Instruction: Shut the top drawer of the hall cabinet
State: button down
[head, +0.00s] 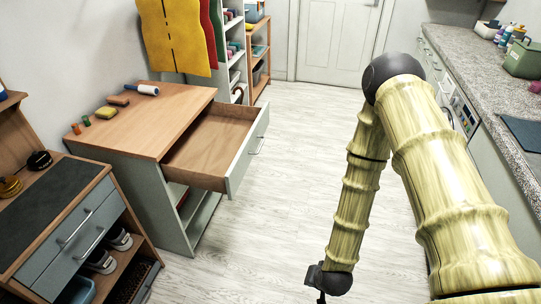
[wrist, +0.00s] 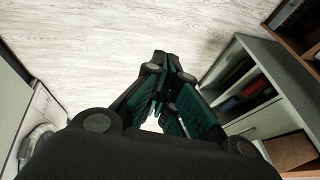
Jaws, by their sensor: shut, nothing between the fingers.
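The cabinet with a wooden top (head: 165,112) and grey-green sides stands at the left of the head view. Its top drawer (head: 210,148) is pulled out to the right and looks empty. The drawer front (head: 248,150) carries a bar handle (head: 257,146). Below the drawer are open shelves. My gripper (head: 322,296) is at the bottom edge of the head view, partly cut off, in front of and right of the drawer, apart from it. In the wrist view my gripper (wrist: 168,78) is shut and empty, over the floor. A grey unit with open shelves (wrist: 240,80) shows at its right.
A low bench with two closed drawers (head: 75,238) and shoes beneath stands at the near left. A lint roller (head: 142,89) and small items lie on the cabinet top. A speckled counter (head: 480,75) runs along the right. Pale floor (head: 290,190) is clear between.

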jog(key=w+a+f+m+t+b, duration=0.1)
jog(key=w+a+m+t+b, duration=0.3)
jog(key=w+b, duration=0.7)
jog(key=w+a+f+m+t+b, duration=0.1)
jog(key=w+a+m+t+b, duration=0.25)
jog(key=w, duration=1.35)
jog(key=w+a+r+m+t+b, duration=0.1)
jog(key=w+r+m+t+b, duration=0.1)
jog(key=w, duration=0.7)
jog(key=w+r+m+t+h+b, duration=0.1)
jog(key=w+r+m+t+b, duration=0.1)
jog(key=w+r+m+b, duration=0.2)
jog(key=w+a+r+m+t+h+b, duration=0.1)
jog(key=w+r+b, duration=0.5)
jog(key=w, duration=0.9)
jog(key=m+t+b, duration=0.1)
jog(key=m+b, duration=0.1)
jog(key=b, duration=0.1)
jog(key=shift+w+a+r, duration=0.2)
jog(key=shift+a+r, duration=0.15)
jog(key=shift+a, duration=0.1)
